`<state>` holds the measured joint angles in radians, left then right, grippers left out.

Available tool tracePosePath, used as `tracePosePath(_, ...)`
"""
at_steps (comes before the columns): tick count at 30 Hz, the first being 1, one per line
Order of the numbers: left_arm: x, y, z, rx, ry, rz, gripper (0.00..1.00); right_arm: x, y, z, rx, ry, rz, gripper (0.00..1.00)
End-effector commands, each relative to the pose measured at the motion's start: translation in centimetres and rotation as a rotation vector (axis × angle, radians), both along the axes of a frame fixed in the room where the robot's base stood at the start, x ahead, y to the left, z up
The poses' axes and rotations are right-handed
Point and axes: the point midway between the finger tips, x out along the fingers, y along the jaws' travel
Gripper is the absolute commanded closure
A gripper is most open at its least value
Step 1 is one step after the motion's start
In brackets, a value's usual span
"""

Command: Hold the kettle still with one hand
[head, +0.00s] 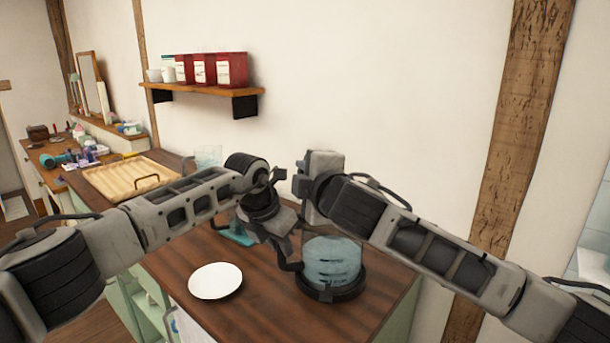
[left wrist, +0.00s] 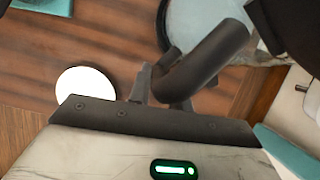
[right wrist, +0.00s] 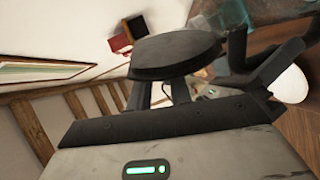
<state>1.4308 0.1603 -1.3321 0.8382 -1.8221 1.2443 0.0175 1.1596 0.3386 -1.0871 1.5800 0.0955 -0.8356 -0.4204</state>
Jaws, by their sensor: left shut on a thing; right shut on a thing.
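The kettle (head: 332,262) stands upright on its dark base on the wooden counter, with a clear bluish body. My left gripper (head: 283,238) is shut on the kettle's black handle, which fills the middle of the left wrist view (left wrist: 205,62). The bluish round top of the kettle (left wrist: 190,20) also shows there, partly behind the handle. My right gripper (head: 308,205) is above the kettle, shut on a flat, round black lid (right wrist: 175,52). The lid is mostly hidden in the head view. Kettle glass and handle show beyond it in the right wrist view.
A white plate (head: 215,281) lies left of the kettle. A teal object (head: 237,235) and a clear glass vessel (head: 208,156) are behind my left arm. A wooden tray (head: 132,180) is farther left. A wall shelf (head: 205,90) holds red canisters (head: 232,70). Counter right of the kettle is bare.

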Motion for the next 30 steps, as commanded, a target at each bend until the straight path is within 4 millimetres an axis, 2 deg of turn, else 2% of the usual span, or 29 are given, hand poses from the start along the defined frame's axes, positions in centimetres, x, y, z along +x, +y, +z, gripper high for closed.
tracePosePath(3, 0.1, 0.0, 0.1, -0.001, -0.003, 0.0, 1.0, -0.1, 0.1, -0.1, 0.002, 0.002, 0.002, 1.0)
tracePosePath(4, 0.1, 0.0, 0.1, -0.001, -0.003, 0.0, 1.0, -0.1, 0.1, -0.1, 0.002, 0.002, 0.002, 0.77)
tracePosePath(6, 0.1, 0.0, 0.1, -0.001, -0.003, 0.001, 1.0, -0.1, 0.1, -0.1, 0.002, 0.003, 0.002, 0.59)
tracePosePath(15, 0.1, 0.0, 0.1, -0.001, -0.003, 0.0, 1.0, -0.1, 0.0, 0.0, 0.003, 0.002, 0.001, 0.59)
tracePosePath(19, 0.1, 0.0, 0.1, -0.001, -0.003, 0.0, 1.0, -0.9, -0.3, 0.1, 0.003, 0.002, 0.001, 0.59)
tracePosePath(23, 0.1, 0.0, 0.1, -0.001, -0.003, 0.0, 1.0, -2.8, -1.1, 0.3, 0.003, 0.001, 0.003, 0.59)
tracePosePath(30, 0.1, 0.0, 0.1, -0.001, -0.003, 0.0, 1.0, -7.4, -2.8, 1.0, 0.003, 0.002, 0.004, 0.59)
